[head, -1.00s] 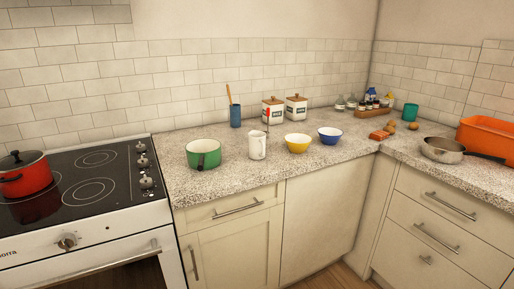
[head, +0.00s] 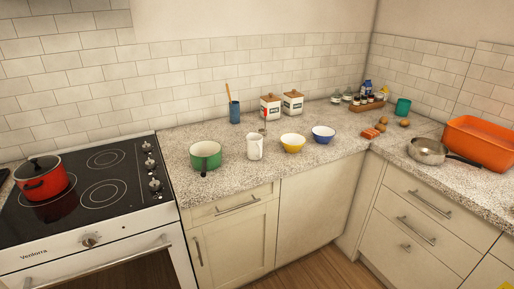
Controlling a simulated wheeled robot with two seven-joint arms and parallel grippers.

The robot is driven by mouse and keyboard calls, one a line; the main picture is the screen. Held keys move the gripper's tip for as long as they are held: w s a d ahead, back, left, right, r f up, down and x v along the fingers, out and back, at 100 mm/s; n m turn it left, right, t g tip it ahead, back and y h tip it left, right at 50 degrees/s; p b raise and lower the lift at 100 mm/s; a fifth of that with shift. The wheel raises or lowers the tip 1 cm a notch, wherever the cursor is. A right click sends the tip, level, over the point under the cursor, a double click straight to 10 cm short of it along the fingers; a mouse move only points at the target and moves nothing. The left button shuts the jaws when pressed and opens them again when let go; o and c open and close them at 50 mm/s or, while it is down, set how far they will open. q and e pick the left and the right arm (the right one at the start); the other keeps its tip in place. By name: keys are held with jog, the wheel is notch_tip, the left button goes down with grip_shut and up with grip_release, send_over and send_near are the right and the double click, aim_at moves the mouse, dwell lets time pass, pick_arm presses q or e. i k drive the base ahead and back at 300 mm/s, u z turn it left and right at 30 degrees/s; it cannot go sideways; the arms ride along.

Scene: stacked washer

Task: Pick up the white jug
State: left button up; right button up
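The white jug (head: 254,147) stands upright on the speckled countertop in the head view. It is between a green saucepan (head: 205,155) on its left and a yellow bowl (head: 292,142) on its right. A thin utensil seems to stick up at or just behind the jug's rim; I cannot tell whether it is inside.
A blue bowl (head: 323,134), two lidded canisters (head: 271,107) and a blue utensil holder (head: 234,112) stand nearby. The stove (head: 100,190) with a red pot (head: 41,178) is at left.

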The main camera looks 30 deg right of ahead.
aim_at(256, 149)
jog(key=u, duration=0.3)
jog(key=k, duration=0.2)
jog(key=z, duration=0.85)
jog(key=i, duration=1.05)
jog(key=u, duration=0.35)
